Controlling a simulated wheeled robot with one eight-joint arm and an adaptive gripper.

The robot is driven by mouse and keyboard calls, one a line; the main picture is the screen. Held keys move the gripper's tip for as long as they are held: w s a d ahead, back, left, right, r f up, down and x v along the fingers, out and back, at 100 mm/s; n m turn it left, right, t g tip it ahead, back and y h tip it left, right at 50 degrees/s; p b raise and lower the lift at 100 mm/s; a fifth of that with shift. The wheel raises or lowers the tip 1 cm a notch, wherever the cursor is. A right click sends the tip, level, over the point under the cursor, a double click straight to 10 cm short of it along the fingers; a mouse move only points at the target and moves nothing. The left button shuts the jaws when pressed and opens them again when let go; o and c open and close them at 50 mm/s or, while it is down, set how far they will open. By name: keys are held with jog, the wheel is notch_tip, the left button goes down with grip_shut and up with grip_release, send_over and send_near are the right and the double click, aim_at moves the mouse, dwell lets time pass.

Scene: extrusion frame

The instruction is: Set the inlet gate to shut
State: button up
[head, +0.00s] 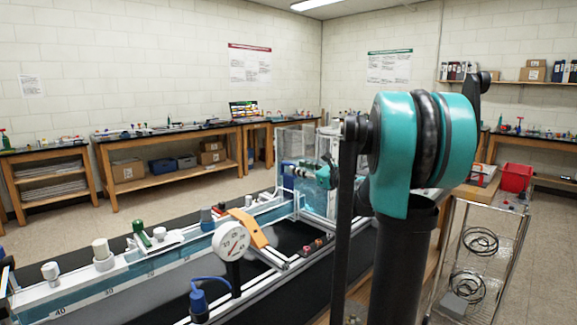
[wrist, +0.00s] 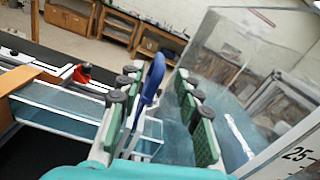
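My gripper (wrist: 159,82) reaches over the flume's inlet end, its two green-padded fingers apart. A blue loop-shaped handle (wrist: 152,78), which looks like the inlet gate's handle, stands between the fingers in the wrist view. It appears nearer the left finger, with a gap on the right; whether it touches a finger I cannot tell. The gate's lower part is mostly hidden by the fingers. In the head view my gripper (head: 325,173) is small, beside the clear inlet tank (head: 297,140), and the handle cannot be made out there.
The clear-walled flume (head: 165,250) runs to the lower left, with a round dial gauge (head: 232,241) and an orange bracket (head: 250,229) on it. A red-capped part (wrist: 82,73) sits beside the channel. A wire rack (head: 480,250) stands at right. Benches line the walls.

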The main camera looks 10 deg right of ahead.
aim_at(288, 164)
jog(key=x, duration=0.6)
jog(key=shift+w+a, duration=0.1)
jog(key=shift+a, duration=0.05)
grip_shut()
